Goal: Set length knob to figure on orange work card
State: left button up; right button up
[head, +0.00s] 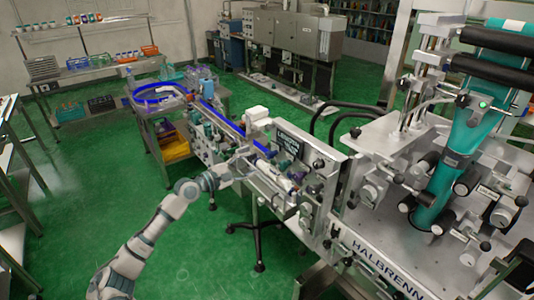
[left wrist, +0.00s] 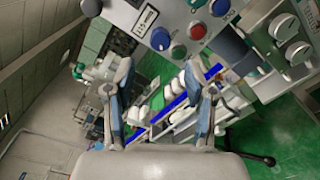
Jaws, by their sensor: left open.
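My left gripper (head: 242,168) reaches in from the lower left beside the front of the sleeve machine (head: 311,178). In the left wrist view its two fingers are spread, with nothing held between the tips (left wrist: 157,66). Beyond and above the fingertips is a grey control panel with a red button (left wrist: 197,31), a blue knob (left wrist: 220,8), a green knob and a small dark display (left wrist: 145,20). Grey round knobs (left wrist: 298,53) show at the right. I cannot tell which is the length knob. No orange work card can be made out.
A teal sleeve web runs over black rollers (head: 428,216) on the large machine at right. Shelving with bottles (head: 85,18) stands at the back left. Green floor (head: 100,180) is open left of my arm.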

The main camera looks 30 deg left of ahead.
aim_at(267, 157)
pick_arm(q)
jog(key=p+x, duration=0.1)
jog(key=x, duration=0.7)
jog(key=shift+s+d+r+p, duration=0.15)
jog(key=shift+d+p, duration=0.05)
jog(key=shift+p, duration=0.15)
jog(key=shift+w+d, duration=0.35)
jog(key=shift+w, duration=0.05)
jog(key=shift+a, duration=0.2)
jog(key=shift+a, duration=0.1)
jog(key=c, duration=0.4)
jog(key=shift+a, duration=0.15)
jog(key=c, duration=0.4)
grip_shut()
